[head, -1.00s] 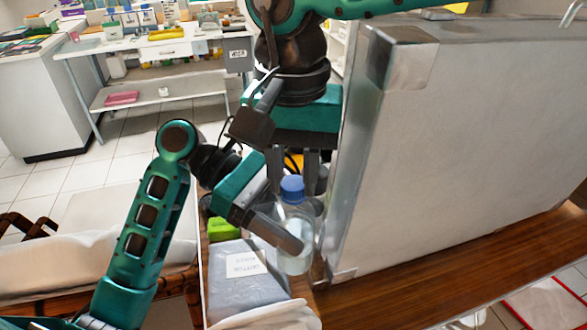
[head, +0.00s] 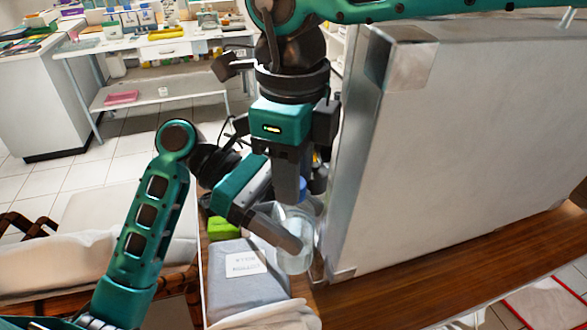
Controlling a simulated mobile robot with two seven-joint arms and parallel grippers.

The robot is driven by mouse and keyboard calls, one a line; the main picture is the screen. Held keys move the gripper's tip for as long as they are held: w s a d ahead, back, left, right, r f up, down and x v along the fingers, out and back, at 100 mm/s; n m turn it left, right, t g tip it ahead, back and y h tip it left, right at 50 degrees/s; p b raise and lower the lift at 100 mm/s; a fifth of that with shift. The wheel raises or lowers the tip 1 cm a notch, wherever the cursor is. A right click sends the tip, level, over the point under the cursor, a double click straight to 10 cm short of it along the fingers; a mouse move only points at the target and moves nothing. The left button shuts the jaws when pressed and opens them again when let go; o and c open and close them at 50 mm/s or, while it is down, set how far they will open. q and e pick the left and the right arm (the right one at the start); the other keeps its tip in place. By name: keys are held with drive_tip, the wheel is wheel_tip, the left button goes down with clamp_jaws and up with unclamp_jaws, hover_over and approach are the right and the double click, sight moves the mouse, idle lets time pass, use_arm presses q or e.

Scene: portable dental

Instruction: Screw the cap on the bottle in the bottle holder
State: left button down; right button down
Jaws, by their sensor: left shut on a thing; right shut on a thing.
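A clear bottle (head: 296,255) stands upright at the edge of the wooden table, beside the large grey case. Its blue cap (head: 307,186) shows only in part, at the bottle's top. My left gripper (head: 290,240) is shut on the bottle's body from the left. My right gripper (head: 290,196) points down from above and is shut on the blue cap; its fingers hide most of the cap and the bottle's neck. I cannot make out a bottle holder, nor how far the cap sits on the thread.
The large grey case (head: 470,150) stands close on the right of the bottle. A grey box with a paper label (head: 245,264) and a green item (head: 222,229) lie to the left. The wooden table (head: 440,265) is bare in front of the case.

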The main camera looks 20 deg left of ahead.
drive_tip(key=m, duration=0.5)
drive_tip(key=shift+m, duration=0.4)
drive_tip(key=m, duration=0.3)
drive_tip(key=shift+m, duration=0.3)
drive_tip(key=m, duration=0.3)
drive_tip(key=shift+m, duration=0.4)
drive_tip(key=m, duration=0.4)
drive_tip(key=c, duration=0.7)
unclamp_jaws()
drive_tip(key=shift+c, duration=0.2)
wheel_tip(320, 180, up, 12)
